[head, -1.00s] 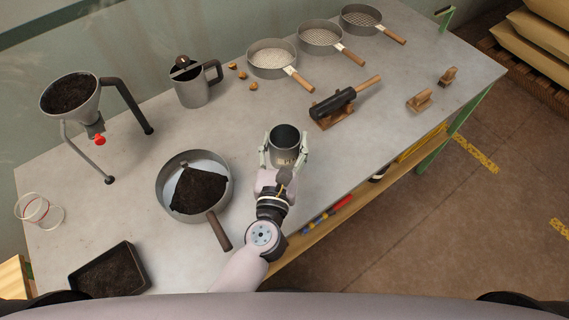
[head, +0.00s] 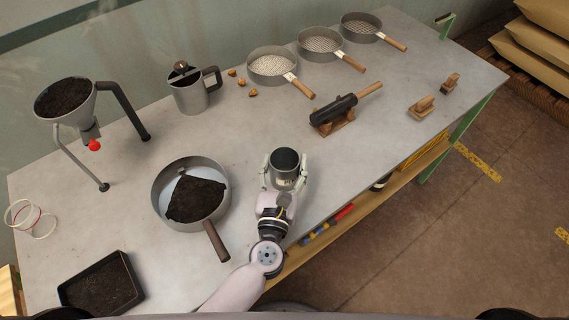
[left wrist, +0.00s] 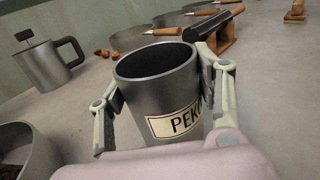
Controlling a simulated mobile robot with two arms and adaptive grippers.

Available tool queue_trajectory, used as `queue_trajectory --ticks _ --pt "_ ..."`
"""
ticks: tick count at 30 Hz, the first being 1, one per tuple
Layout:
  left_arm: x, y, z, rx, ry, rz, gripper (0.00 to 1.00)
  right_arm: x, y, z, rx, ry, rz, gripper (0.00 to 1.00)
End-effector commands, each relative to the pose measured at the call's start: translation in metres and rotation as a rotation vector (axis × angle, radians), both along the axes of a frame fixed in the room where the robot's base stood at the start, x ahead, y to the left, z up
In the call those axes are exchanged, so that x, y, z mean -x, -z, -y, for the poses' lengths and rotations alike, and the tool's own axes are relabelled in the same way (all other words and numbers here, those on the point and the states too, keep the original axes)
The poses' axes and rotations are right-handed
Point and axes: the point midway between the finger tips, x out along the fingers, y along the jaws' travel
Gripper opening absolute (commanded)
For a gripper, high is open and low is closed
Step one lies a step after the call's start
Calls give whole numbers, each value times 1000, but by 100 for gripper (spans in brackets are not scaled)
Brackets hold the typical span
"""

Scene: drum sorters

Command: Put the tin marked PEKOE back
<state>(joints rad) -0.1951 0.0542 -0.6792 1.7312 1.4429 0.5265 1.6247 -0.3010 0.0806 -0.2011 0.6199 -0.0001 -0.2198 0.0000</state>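The grey metal tin (head: 285,160) is between the fingers of my left gripper (head: 284,182), near the table's front edge. In the left wrist view the tin (left wrist: 160,90) is upright or nearly so, with a cream label of which "PEK" is readable; the rest is hidden by a finger. The fingers of my left gripper (left wrist: 165,100) press on both sides of it. Its inside is dark, and I cannot tell whether it clears the tabletop. My right gripper is not in view.
On the table (head: 340,160) stand a pan of dark soil (head: 222,190), a black tray (head: 128,275), a funnel stand (head: 100,82), a jug (head: 188,97), several sieves (head: 268,80) and a dark roller on a wooden rest (head: 333,108). Free table lies right of the tin.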

Motion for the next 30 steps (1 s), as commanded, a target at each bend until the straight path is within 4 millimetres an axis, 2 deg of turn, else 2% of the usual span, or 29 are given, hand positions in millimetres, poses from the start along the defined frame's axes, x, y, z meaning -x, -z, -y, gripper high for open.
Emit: queue_trajectory --ticks 6,18,23,30 --pt "0 0 0 0 0 0 77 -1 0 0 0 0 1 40" --pt "0 -5 0 -1 0 0 77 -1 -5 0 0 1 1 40" --pt "27 1 -4 1 0 -3 77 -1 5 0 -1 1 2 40" --pt "80 2 -13 -2 1 -4 77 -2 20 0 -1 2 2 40"
